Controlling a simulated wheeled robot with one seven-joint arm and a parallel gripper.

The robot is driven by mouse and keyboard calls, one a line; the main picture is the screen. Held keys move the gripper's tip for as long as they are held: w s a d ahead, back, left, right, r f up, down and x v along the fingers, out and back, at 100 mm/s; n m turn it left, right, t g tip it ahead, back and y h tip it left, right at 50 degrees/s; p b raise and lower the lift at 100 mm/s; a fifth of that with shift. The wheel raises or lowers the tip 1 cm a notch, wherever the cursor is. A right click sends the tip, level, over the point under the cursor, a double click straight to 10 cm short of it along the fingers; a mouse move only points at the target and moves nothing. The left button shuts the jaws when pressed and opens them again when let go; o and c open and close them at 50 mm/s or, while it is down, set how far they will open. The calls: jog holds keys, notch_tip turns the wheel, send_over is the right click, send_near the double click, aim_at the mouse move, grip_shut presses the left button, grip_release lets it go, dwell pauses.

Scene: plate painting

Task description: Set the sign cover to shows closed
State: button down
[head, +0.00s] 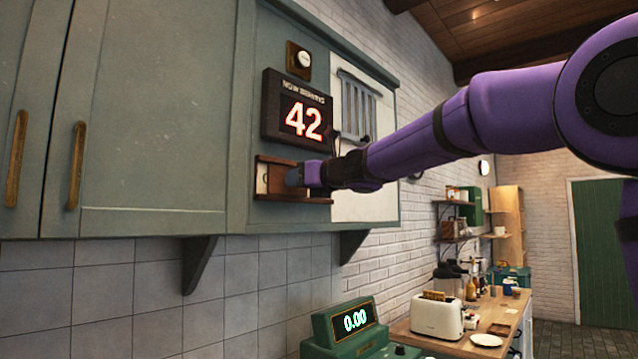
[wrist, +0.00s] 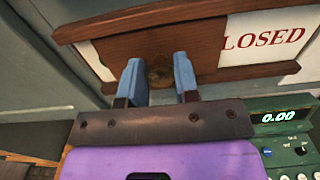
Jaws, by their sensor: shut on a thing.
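The sign is a brown wooden frame (head: 285,197) with white lettered backing, mounted on the grey-green panel below the number display in the head view. In the wrist view its top rail (wrist: 150,17) runs across the top. A brown sliding cover (wrist: 208,42) sits mid-frame with a round brass-like knob (wrist: 160,72). To its right, red letters "LOSED" (wrist: 265,38) show; the first letter is hidden. To its left, a strip of white backing (wrist: 93,60) shows no readable letters. My gripper (wrist: 158,80) has its blue fingers either side of the knob, shut on it.
A lit "42" display (head: 300,108) hangs just above the sign. A green scale (head: 345,330) reading 0.00 stands below, beside a toaster (head: 437,315) on the counter. Cupboard doors (head: 150,110) are on the left.

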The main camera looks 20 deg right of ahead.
aim_at(280, 178)
jog(key=shift+s+a, duration=0.45)
jog(key=shift+a, duration=0.2)
jog(key=shift+s+a, duration=0.4)
jog(key=shift+a, duration=0.25)
jog(key=c, duration=0.9)
grip_release()
jog(key=shift+s+a, duration=0.1)
jog(key=shift+a, duration=0.05)
jog(key=shift+s+d, duration=0.1)
jog(key=shift+d, duration=0.15)
jog(key=v, duration=1)
jog(key=shift+s+d, duration=0.1)
jog(key=shift+s, duration=0.1)
